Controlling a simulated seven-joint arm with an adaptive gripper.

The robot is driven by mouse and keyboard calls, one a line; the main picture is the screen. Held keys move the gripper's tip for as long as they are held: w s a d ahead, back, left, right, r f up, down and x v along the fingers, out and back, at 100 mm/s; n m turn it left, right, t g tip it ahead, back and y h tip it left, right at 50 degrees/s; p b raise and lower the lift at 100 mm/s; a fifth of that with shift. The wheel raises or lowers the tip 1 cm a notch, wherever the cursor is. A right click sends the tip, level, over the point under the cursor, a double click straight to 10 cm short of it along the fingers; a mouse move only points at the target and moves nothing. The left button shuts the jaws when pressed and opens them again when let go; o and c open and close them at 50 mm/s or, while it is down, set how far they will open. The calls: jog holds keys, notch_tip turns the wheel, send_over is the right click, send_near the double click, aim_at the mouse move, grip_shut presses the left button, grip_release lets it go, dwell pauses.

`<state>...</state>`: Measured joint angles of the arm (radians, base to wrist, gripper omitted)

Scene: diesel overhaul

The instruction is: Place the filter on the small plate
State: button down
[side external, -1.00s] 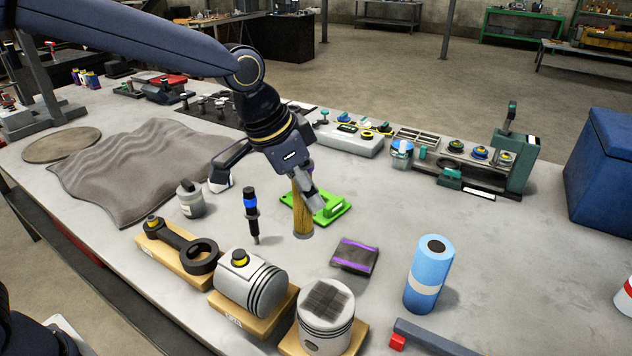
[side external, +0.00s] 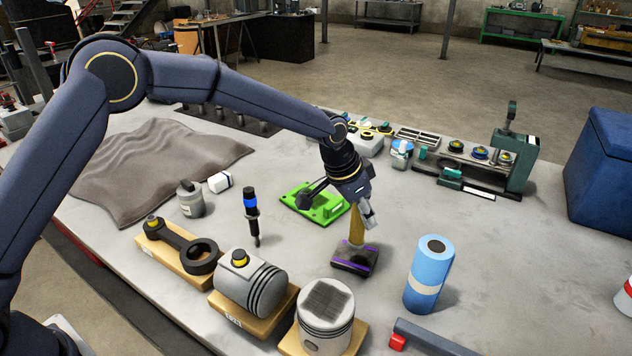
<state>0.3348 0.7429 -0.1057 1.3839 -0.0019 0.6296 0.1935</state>
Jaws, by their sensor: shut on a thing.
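My gripper (side external: 345,208) is shut on a slim tan-brown upright cylinder, which I take to be the filter (side external: 356,230). Its upper part is hidden by the gripper. Its lower end is over the middle of a small dark flat piece with purple stripes (side external: 345,265). I cannot tell whether it touches that piece or hovers just above it. A bright green plate (side external: 325,212) with raised parts lies behind and left of the gripper, partly covered by it. I cannot tell which of these two is the small plate.
A blue roll (side external: 428,278) stands to the right. A piston on a wooden block (side external: 326,315), another piston (side external: 250,283) and a connecting rod (side external: 180,245) line the front. A black and blue tool (side external: 251,215) stands at left. Bare table lies right of the green plate.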

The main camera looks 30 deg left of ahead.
aim_at(362, 224)
jog(key=shift+w+f, duration=0.1)
jog(key=shift+f, duration=1.55)
jog(key=shift+f, duration=0.15)
jog(key=c, duration=0.7)
grip_release()
